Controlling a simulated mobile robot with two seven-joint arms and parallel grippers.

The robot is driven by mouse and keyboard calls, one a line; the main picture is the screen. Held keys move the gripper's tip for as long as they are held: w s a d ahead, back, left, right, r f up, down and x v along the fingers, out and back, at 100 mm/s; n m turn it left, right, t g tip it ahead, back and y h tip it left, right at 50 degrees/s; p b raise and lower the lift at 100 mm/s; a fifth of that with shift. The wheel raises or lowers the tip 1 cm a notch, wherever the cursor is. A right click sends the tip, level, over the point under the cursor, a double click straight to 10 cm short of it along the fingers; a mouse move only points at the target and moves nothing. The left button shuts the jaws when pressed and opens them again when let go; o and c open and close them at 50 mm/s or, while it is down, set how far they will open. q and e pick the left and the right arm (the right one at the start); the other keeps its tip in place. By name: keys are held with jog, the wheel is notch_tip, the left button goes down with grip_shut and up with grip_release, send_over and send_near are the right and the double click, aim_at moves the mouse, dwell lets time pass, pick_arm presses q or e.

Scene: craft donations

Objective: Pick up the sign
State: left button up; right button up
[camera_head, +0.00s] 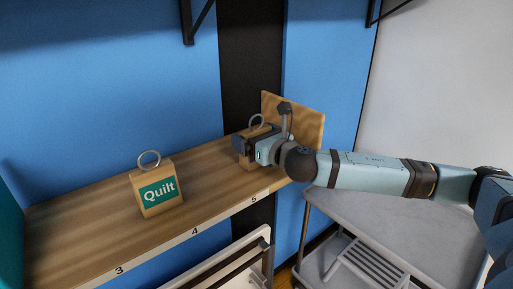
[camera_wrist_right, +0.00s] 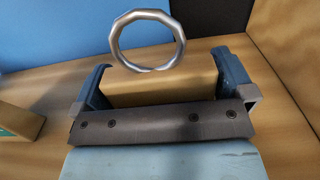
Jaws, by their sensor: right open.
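A wooden block sign (camera_head: 253,133) with a metal ring on top stands on the shelf near its right end. My right gripper (camera_head: 243,146) is at this sign, and its arm comes in from the right. In the right wrist view the open fingers (camera_wrist_right: 162,66) stand on either side of the sign's wooden body (camera_wrist_right: 160,92), with the ring (camera_wrist_right: 146,40) rising above. Its front face is hidden by the gripper. A second sign with a green "Quilt" label (camera_head: 158,190) and a ring stands to the left on the shelf. My left gripper is out of view.
The wooden shelf (camera_head: 90,225) has numbers 3, 4 and 5 on its front edge. An upright wooden panel (camera_head: 306,122) closes its right end, close to my gripper. A grey cart (camera_head: 375,225) stands below right. The shelf between the signs is clear.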

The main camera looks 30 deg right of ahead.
jog(key=c, duration=0.8)
jog(key=shift+r, duration=0.15)
